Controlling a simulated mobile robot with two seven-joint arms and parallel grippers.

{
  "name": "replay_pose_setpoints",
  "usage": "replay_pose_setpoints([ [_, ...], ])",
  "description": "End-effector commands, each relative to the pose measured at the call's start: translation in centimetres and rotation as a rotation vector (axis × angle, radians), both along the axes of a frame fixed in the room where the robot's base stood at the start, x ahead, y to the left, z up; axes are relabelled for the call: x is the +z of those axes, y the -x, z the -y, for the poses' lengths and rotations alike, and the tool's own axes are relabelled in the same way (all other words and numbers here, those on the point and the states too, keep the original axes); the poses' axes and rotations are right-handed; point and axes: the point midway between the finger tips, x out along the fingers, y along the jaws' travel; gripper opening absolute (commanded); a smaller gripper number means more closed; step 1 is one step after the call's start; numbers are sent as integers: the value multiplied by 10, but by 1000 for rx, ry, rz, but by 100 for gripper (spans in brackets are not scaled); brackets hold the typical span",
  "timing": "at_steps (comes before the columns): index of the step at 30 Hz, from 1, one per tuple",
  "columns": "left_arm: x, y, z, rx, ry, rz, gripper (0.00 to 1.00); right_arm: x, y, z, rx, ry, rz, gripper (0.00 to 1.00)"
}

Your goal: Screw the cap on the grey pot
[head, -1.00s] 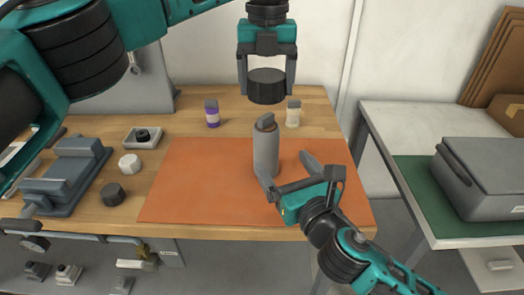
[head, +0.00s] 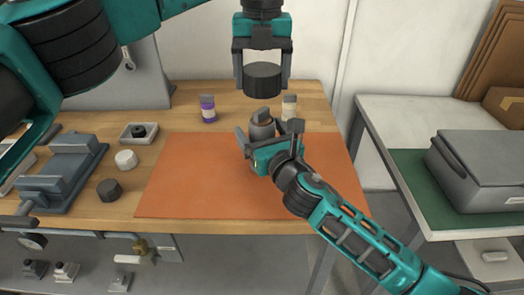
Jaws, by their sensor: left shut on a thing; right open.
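The grey pot (head: 262,130) stands upright at the back of the orange mat (head: 185,185). Its narrower top shows, and its lower body is hidden by my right gripper. My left gripper (head: 263,70) points down and is shut on a wide black cap (head: 263,82). It holds the cap in the air, above the pot's top in the picture with a gap between. My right gripper (head: 268,138) is open, with its fingers on either side of the pot. I cannot tell whether they touch it.
A purple-labelled bottle (head: 208,110) and a pale bottle (head: 289,107) stand behind the mat. A white cap (head: 126,160), a dark cap (head: 109,190), a small tray (head: 139,134) and a grey vise (head: 62,170) are at left. A grey case (head: 480,170) sits on the right table.

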Motion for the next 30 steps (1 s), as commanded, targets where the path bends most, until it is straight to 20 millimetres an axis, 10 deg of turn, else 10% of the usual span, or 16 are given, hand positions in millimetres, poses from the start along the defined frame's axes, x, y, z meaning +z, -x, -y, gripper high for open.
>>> replay_pose_setpoints([
  [16,0,0,0,0,0,0,49,0,-14,-6,0,0,0,88],
  [30,0,0,0,0,0,0,49,0,-14,-6,0,0,-1,43],
])
